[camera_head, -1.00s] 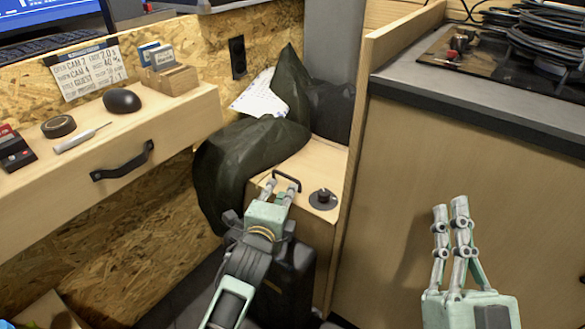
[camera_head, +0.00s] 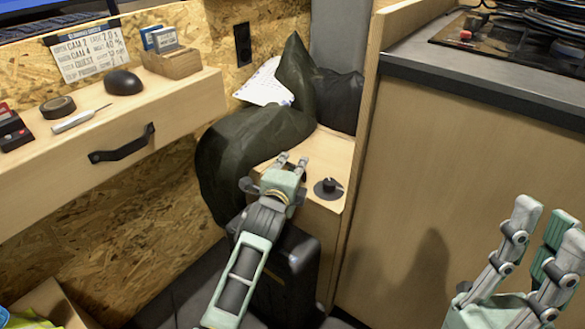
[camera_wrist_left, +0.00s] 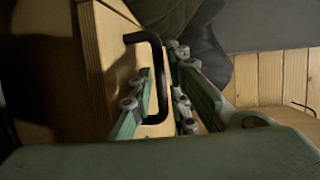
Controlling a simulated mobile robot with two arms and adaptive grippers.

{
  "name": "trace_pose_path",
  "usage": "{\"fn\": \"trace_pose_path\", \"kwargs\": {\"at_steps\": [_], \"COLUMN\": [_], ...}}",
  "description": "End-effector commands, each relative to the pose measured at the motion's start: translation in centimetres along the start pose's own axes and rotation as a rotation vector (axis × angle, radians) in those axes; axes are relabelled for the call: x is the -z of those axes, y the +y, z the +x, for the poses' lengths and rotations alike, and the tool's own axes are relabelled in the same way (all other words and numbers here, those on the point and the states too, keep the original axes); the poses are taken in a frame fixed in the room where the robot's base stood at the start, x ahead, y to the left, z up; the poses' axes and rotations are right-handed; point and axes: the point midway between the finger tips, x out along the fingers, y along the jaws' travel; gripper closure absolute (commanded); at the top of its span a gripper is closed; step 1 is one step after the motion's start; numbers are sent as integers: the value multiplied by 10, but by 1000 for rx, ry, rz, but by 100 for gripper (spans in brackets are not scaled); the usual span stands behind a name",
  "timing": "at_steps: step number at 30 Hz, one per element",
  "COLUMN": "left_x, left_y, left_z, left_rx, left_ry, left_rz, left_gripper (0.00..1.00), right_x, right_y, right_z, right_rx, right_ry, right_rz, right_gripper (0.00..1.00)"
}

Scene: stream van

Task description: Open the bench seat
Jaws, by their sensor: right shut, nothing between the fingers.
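The bench seat (camera_head: 318,160) is a light wooden box in the corner. A black round latch or knob (camera_head: 328,188) sits on its top, right of my left gripper. My left gripper (camera_head: 292,161) is over the front of the seat top. In the left wrist view, the black bar handle (camera_wrist_left: 161,80) lies between its two fingers, which stand apart on either side; firm contact is not clear. In the head view the gripper hides the handle. My right gripper (camera_head: 544,212) is shut and empty, in front of the right-hand cabinet.
A dark green bag (camera_head: 243,150) rests on and beside the seat's left part. A wooden cabinet (camera_head: 455,190) with a grey top borders the seat on the right. A drawer desk (camera_head: 125,135) stands left. A black case (camera_head: 290,275) is below my left arm.

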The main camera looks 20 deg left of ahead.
Motion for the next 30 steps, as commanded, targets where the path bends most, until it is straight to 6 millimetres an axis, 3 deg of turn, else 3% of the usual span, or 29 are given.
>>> {"fn": "trace_pose_path", "kwargs": {"at_steps": [11, 16, 30], "left_x": [0, 0, 0], "left_y": [0, 0, 2], "left_z": [2, 2, 2], "left_rx": [0, -1, -4], "left_ry": [0, 0, 0], "left_rz": [0, 0, -2], "left_gripper": [85, 100, 100], "right_x": [5, 5, 5], "right_y": [0, 0, 0], "right_z": [-1, -1, -1], "right_rx": [0, 0, 0], "right_ry": [26, 25, 25], "right_rz": [2, 2, 1], "right_gripper": [100, 100, 100]}}
